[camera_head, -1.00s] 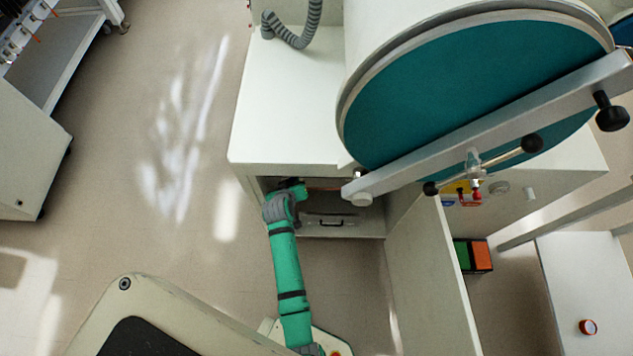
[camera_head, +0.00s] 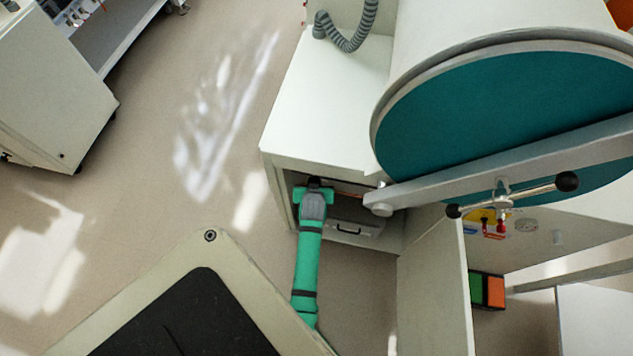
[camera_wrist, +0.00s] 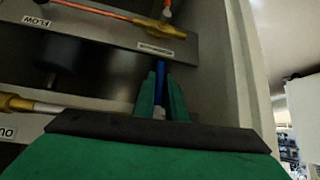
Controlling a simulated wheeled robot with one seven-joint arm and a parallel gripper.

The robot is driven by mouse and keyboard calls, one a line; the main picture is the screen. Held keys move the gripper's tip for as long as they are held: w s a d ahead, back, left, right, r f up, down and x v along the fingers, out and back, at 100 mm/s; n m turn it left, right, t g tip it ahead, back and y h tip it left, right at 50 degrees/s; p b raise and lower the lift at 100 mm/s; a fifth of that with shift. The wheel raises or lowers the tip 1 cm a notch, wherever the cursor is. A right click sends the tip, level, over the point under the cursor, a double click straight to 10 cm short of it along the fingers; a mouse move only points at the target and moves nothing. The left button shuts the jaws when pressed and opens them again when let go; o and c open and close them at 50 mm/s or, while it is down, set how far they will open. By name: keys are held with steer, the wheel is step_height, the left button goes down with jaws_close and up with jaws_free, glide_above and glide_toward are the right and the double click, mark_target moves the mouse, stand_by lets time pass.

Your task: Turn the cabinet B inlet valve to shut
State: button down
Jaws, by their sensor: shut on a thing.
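In the wrist view my gripper (camera_wrist: 160,100) has its two green fingers closed on a narrow blue lever (camera_wrist: 160,75), which sticks up between them. Just above the lever is a small pale label (camera_wrist: 155,48), too small to read, below a brass fitting (camera_wrist: 153,28) on a copper-coloured pipe. I cannot tell for certain whether this lever is the inlet valve's. In the head view my green arm reaches into the open lower compartment (camera_head: 284,205) of the white cabinet; the fingers and lever are hidden there.
A FLOW label (camera_wrist: 36,21) and another brass fitting (camera_wrist: 15,102) lie to the left. The compartment's side wall (camera_wrist: 245,70) is close on the right. An open door (camera_head: 432,290) stands right of my arm, below the large teal round hatch (camera_head: 500,120).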

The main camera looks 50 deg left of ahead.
steer(key=shift+s, duration=0.15)
steer(key=c, duration=1.8)
jaws_free()
steer(key=v, duration=1)
steer(key=shift+s+d+r, duration=0.2)
steer(key=shift+d+r, duration=0.05)
steer(key=shift+r, duration=0.05)
